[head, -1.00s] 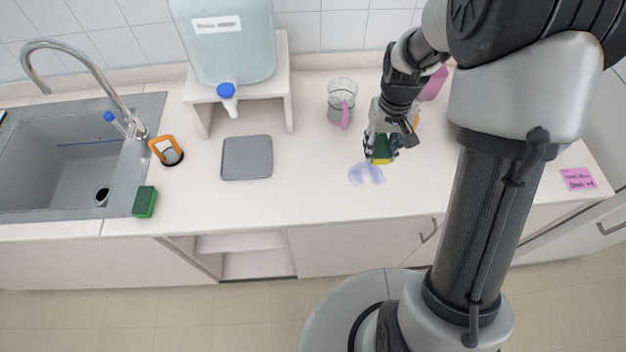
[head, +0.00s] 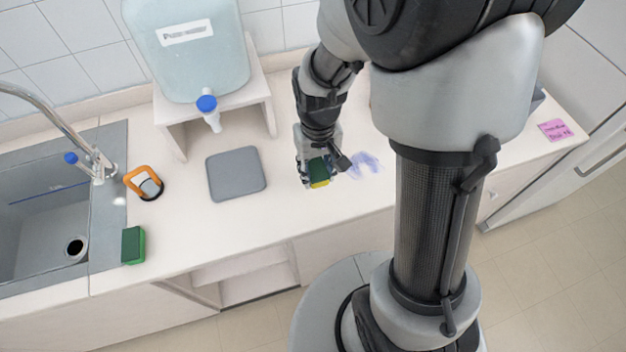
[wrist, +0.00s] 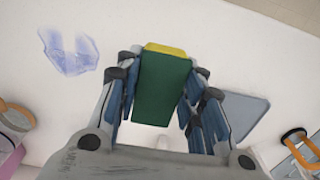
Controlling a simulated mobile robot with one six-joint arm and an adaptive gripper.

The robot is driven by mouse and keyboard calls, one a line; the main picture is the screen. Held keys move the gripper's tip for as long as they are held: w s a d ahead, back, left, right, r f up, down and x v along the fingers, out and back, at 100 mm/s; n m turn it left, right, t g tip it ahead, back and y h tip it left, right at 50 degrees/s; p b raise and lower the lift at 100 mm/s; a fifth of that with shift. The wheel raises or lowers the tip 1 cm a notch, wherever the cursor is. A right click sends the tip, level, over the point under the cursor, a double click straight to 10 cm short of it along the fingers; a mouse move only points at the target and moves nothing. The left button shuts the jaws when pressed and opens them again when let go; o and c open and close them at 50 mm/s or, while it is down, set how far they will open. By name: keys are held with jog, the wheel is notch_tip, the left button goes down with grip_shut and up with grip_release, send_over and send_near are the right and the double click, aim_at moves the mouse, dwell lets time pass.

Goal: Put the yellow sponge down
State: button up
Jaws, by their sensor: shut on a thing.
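The yellow sponge (head: 319,184) has a green top layer. My gripper (head: 317,172) is shut on it, and in the head view it is over the counter, to the right of the grey square mat. In the wrist view the sponge (wrist: 162,88) fills the space between the fingers of my gripper (wrist: 160,95), green face toward the camera and a yellow edge at the far end. I cannot tell whether the sponge touches the counter.
A bluish smear (head: 366,165) lies right of the gripper. The grey mat (head: 236,173) is to its left. A green block (head: 133,245), an orange-handled item (head: 144,183) and the sink (head: 40,215) are further left. A dispenser (head: 190,50) stands behind.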

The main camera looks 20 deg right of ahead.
aim_at(316, 195)
notch_tip(316, 195, down, 9)
jog(key=shift+r+b, duration=0.2)
jog(key=shift+b, duration=0.95)
jog(key=shift+f, duration=0.2)
jog(key=o, duration=1.1)
jog(key=shift+r, duration=0.1)
